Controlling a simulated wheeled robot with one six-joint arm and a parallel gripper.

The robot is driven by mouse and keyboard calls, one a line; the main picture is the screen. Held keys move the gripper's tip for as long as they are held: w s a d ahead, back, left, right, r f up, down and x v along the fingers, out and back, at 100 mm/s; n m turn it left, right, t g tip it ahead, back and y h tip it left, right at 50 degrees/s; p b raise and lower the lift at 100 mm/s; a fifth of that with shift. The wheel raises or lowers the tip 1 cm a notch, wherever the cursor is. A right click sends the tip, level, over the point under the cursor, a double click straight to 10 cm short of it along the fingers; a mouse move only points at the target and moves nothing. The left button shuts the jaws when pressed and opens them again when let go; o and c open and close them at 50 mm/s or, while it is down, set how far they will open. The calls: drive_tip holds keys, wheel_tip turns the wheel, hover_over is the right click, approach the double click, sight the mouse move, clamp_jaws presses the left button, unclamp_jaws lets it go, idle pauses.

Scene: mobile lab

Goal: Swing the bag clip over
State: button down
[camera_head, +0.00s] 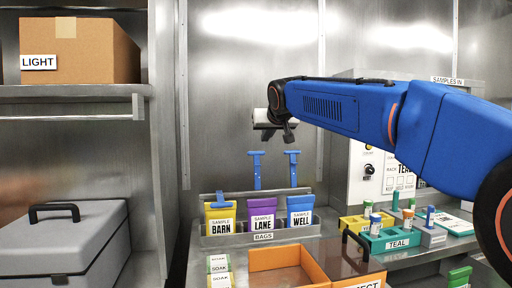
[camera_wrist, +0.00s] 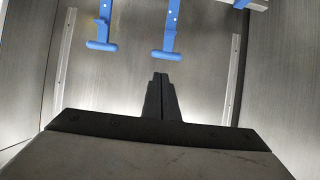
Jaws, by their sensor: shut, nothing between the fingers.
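Three sample bags stand in a rack labelled BAGS (camera_head: 263,237): yellow BARN (camera_head: 221,220), purple LANE (camera_head: 262,215) and blue WELL (camera_head: 300,211). The clip on BARN (camera_head: 220,205) is blue and lies low across the bag's top. The blue T-shaped clips above LANE (camera_head: 257,172) and WELL (camera_head: 292,170) stand upright. My gripper (camera_head: 290,135) is above the clips, shut and empty. In the wrist view, the fingertips (camera_wrist: 161,80) are together, apart from two blue clips, one nearly ahead (camera_wrist: 168,30) and one to the left (camera_wrist: 103,28).
An orange bin (camera_head: 280,262) is in front of the rack. A teal rack (camera_head: 390,242) with vials and a panel (camera_head: 372,170) stand to the right. A grey case (camera_head: 60,245) and a shelved LIGHT box (camera_head: 80,50) are at left. The steel wall is behind the clips.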

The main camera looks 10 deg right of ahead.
drive_tip(key=w+a+r, duration=0.1)
drive_tip(key=w+r, duration=0.1)
drive_tip(key=w, duration=0.2)
hover_over(258, 161)
drive_tip(key=w, duration=0.1)
drive_tip(key=shift+t, duration=0.3)
wheel_tip(258, 161, down, 6)
drive_tip(key=shift+a+r, duration=0.1)
drive_tip(key=shift+a, duration=0.05)
drive_tip(key=shift+s+f, duration=0.45)
drive_tip(key=shift+f, duration=0.05)
